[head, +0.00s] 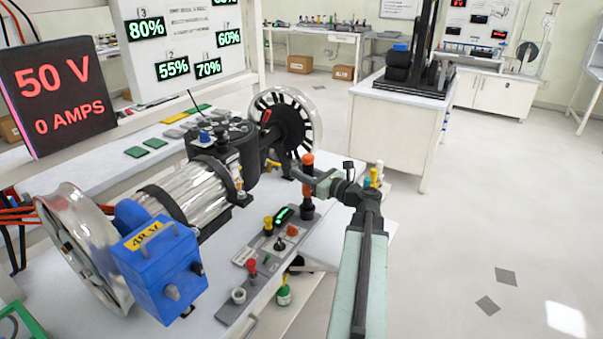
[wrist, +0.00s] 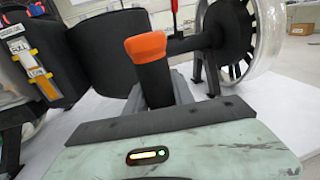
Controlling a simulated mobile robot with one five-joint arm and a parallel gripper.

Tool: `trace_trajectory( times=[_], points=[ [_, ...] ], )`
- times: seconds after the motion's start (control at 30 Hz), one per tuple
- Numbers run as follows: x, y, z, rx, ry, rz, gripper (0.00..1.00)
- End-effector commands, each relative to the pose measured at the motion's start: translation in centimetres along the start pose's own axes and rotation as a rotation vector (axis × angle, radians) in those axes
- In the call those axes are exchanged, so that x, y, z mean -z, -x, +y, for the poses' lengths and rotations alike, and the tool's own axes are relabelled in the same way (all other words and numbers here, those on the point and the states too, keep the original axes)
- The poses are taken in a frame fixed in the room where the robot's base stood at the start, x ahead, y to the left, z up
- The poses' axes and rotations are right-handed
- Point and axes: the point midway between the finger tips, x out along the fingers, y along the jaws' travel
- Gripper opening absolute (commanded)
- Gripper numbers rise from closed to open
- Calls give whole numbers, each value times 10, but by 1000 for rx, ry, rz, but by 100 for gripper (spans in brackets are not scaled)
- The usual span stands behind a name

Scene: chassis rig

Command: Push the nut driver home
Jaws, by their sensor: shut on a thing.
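The nut driver (head: 307,160), with an orange top and a dark shaft, stands upright in the head view above the far end of a grey tool strip (head: 233,304). My gripper (head: 308,181) is shut on it below its top. In the wrist view the orange cap and black upper shaft (wrist: 146,47) rise between my jaws (wrist: 160,98), slightly tilted in the picture. The dark lower end shows beneath my gripper, close to the strip. I cannot tell how deep it sits, and its tip is hidden.
Several small tools stand in the strip, including a red-handled one (head: 251,267). A blue 48 V box (head: 158,265), a silver motor cylinder (head: 190,197) and a wheel (head: 285,120) fill the bench's left and back. The floor to the right is clear.

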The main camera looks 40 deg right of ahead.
Motion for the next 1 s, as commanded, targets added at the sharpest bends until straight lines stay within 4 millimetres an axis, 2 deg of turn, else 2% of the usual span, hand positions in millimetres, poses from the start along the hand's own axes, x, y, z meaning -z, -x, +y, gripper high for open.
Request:
trace_trajectory(
  times=[1.0],
  points=[
    [15,-1,1,-1,-1,-1,0]
  ],
)
